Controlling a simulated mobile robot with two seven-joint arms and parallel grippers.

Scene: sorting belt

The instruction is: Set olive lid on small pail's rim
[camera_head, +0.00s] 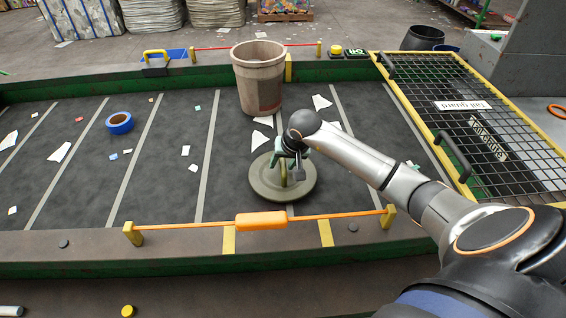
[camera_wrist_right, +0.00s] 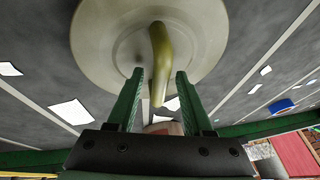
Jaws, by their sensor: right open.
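The round olive lid (camera_head: 265,186) lies flat on the dark belt with its arched handle up. The lid also fills the top of the right wrist view (camera_wrist_right: 205,45), where its yellowish handle (camera_wrist_right: 158,60) shows. My right gripper (camera_head: 291,166) is over the lid at its handle. In the wrist view the green fingers (camera_wrist_right: 158,85) are apart, with the handle between them and a gap on each side. The small pail (camera_head: 257,80), brownish and open at the top, stands upright on the belt behind the lid. My left gripper is not in view.
An orange-handled bar (camera_head: 262,221) crosses the belt's near edge, close in front of the lid. Blue tape (camera_head: 119,123) and paper scraps (camera_head: 60,152) lie on the belt. A yellow-framed mesh guard (camera_head: 440,95) stands at the right. A red cord (camera_head: 215,47) runs behind the pail.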

